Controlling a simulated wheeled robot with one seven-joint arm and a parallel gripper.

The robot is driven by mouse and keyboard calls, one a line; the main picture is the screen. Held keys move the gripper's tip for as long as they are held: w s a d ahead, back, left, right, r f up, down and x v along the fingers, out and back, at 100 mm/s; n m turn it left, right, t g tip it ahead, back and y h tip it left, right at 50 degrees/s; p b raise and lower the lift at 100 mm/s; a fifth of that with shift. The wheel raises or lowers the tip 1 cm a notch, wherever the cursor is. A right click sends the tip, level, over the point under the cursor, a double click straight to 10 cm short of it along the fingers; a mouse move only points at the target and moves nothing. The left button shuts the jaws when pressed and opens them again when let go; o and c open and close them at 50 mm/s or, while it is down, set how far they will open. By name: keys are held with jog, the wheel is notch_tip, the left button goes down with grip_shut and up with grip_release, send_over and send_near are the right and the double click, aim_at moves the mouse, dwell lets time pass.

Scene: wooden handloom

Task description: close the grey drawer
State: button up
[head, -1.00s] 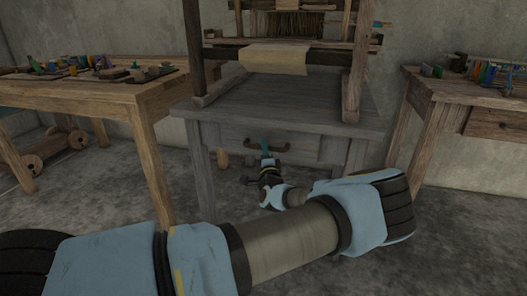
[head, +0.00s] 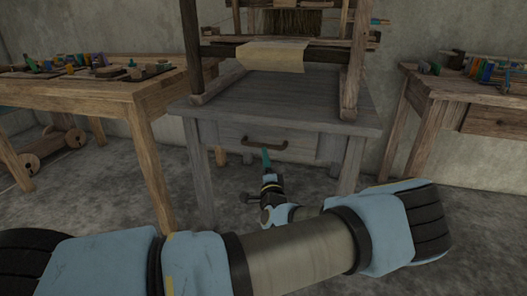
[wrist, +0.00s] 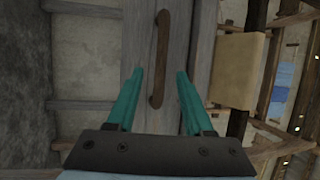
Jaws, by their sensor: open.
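The grey drawer (head: 302,147) is under the top of the grey loom table, and its front looks flush or nearly flush with the frame. Its dark curved handle (head: 265,147) is at the middle of the front. My gripper (head: 266,153) is just below and in front of the handle, with teal fingers. In the wrist view my gripper (wrist: 160,75) is open and empty, and the handle (wrist: 160,60) shows between its two fingers. I cannot tell whether it touches the handle or the drawer front.
The wooden loom (head: 273,54) stands on the grey table (head: 345,121). A wooden bench (head: 120,92) with tools is on the left, and another bench (head: 430,88) with colourful items is on the right. The concrete floor before the drawer is clear apart from my arm.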

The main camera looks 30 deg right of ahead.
jog(key=shift+v, duration=1.6)
jog(key=w+a+f+n+g+y, duration=0.2)
jog(key=w+a+n+g+y, duration=0.15)
jog(key=a, duration=0.35)
jog(key=w+a+f+n+g+y, duration=0.25)
jog(key=w+a+n+y, duration=0.2)
jog(key=a, duration=0.25)
jog(key=s+a+r+n+g, duration=0.25)
jog(key=a+n+g, duration=0.4)
jog(key=a, duration=0.35)
jog(key=s+a+r+n+g+h, duration=0.1)
jog(key=s+a+r+n+g, duration=0.45)
jog(key=s+a+r, duration=1.05)
notch_tip(320, 180, up, 22)
jog(key=w+p, duration=0.1)
jog(key=p, duration=2.2)
jog(key=shift+a+r+t+p, duration=0.25)
jog(key=shift+a+t+p, duration=0.1)
jog(key=shift+a+t, duration=0.1)
jog(key=shift+w, duration=0.1)
